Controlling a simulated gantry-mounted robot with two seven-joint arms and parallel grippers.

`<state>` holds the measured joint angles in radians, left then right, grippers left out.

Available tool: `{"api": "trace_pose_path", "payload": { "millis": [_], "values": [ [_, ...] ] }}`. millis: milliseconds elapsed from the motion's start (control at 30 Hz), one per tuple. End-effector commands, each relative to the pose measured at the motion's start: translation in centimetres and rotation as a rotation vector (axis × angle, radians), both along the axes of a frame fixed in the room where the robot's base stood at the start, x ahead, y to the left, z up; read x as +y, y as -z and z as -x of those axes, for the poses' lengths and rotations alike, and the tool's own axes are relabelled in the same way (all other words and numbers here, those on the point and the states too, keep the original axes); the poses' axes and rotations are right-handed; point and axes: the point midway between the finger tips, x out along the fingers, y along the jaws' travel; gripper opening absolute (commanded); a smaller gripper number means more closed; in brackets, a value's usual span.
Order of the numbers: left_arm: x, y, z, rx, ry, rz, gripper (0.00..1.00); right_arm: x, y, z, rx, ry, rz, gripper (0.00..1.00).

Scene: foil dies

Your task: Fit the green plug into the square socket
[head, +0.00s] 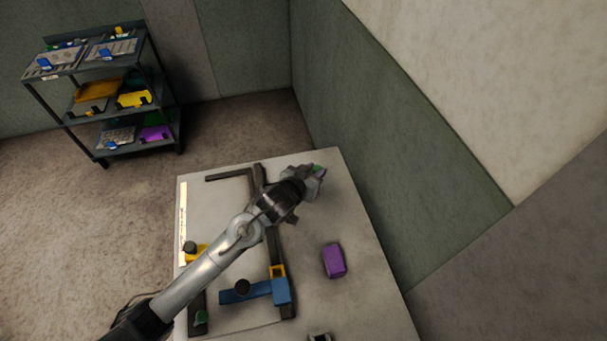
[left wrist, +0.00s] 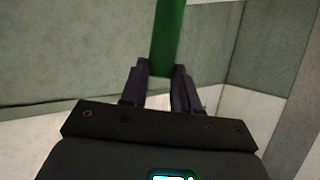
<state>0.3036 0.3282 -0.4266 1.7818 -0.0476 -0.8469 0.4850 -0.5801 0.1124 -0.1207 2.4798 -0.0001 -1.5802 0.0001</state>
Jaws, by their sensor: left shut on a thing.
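My left gripper (head: 314,177) is over the far part of the table, at the end of the arm reaching in from the left. It is shut on a green plug (head: 319,169), which is mostly hidden by the gripper. In the left wrist view the green plug (left wrist: 168,35) is a long green bar standing out past the fingertips (left wrist: 160,75). I cannot make out the square socket; a dark frame (head: 274,242) lies on the table, partly hidden by my arm.
A purple block (head: 334,260) lies on the table (head: 365,290) right of the frame. A blue piece (head: 262,291) with a dark knob sits on the frame. A shelf rack (head: 160,115) stands behind; a wall (head: 400,150) is at the right.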

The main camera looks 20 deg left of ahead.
Motion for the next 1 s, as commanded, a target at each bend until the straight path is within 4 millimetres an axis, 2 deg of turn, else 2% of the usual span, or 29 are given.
{"api": "trace_pose_path", "payload": {
  "millis": [200,400,633,900,1000],
  "values": [
    [3.2,2.6,-3.0,0.0,-0.001,-0.003,0.0,-0.1,0.3,0.0,-0.001,-0.002,0.004,0.4],
    [4.8,3.9,-4.5,-0.001,0.0,-0.001,0.0,-0.3,0.5,0.0,0.0,-0.007,0.013,0.4],
    [5.1,4.7,-4.8,-0.001,0.001,0.0,0.0,-0.3,0.6,0.0,0.0,-0.008,0.013,0.4],
    [5.1,7.9,-4.7,0.001,0.0,-0.001,0.0,-0.2,1.1,0.0,0.0,-0.004,0.009,0.4],
    [5.1,8.2,-4.7,-0.002,0.0,-0.001,0.0,-0.2,1.1,0.0,-0.001,-0.002,0.006,0.4]
  ]
}}
